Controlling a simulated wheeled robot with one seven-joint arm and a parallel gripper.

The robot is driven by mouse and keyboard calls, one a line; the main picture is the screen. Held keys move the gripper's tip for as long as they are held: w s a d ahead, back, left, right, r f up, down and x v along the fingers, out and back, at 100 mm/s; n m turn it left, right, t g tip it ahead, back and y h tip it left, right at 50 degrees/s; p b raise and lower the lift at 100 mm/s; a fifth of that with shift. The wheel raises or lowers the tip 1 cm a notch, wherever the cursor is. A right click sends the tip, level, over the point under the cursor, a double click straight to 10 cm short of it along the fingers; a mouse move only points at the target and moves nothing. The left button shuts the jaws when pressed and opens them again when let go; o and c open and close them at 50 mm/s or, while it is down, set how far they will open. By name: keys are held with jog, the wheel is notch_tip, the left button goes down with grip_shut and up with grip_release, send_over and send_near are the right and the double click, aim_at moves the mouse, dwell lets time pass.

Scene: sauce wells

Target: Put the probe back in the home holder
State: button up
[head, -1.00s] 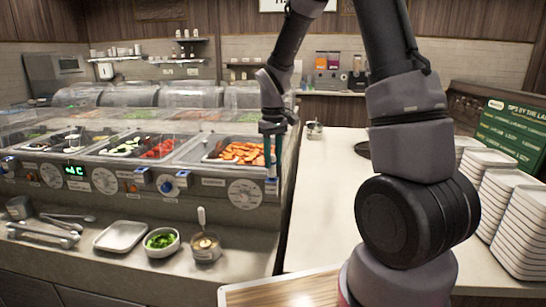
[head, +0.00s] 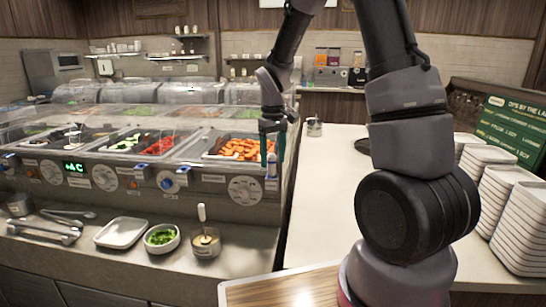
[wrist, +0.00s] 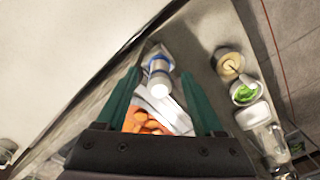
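The probe (wrist: 159,88) shows in the wrist view as a white, round-ended cylinder between my fingers, with clear gaps on both sides. It meets a blue-and-grey fitting (wrist: 156,60), which looks like the home holder. In the head view the pale probe (head: 271,163) stands roughly upright at the right front corner of the sauce-well counter, with the blue-marked holder (head: 271,184) below it. My gripper (head: 273,164) is above this corner, pointing down, its teal fingers open around the probe's top. How deep the probe sits in the holder cannot be told.
Food wells with orange pieces (head: 240,149) lie just left of my gripper under a clear guard. The white counter (head: 325,190) at right is mostly clear.

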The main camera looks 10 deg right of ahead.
jog(key=shift+r, duration=0.15)
notch_tip(320, 180, up, 10)
jog(key=s+d+r+m+t, duration=0.2)
jog(key=s+r+m, duration=0.1)
jog(key=s, duration=0.3)
jog(key=s+d+r+m+t+y, duration=0.1)
jog(key=s+r+m+t, duration=0.1)
jog(key=s+r, duration=0.3)
jog(key=s+d+r+m+t+y, duration=0.1)
jog(key=s+d+r+m+t, duration=0.1)
jog(key=s+r, duration=0.3)
jog(key=shift+s+d+m+t, duration=0.3)
jog(key=shift+s+m+t, duration=0.45)
jog(key=shift+s, duration=1.5)
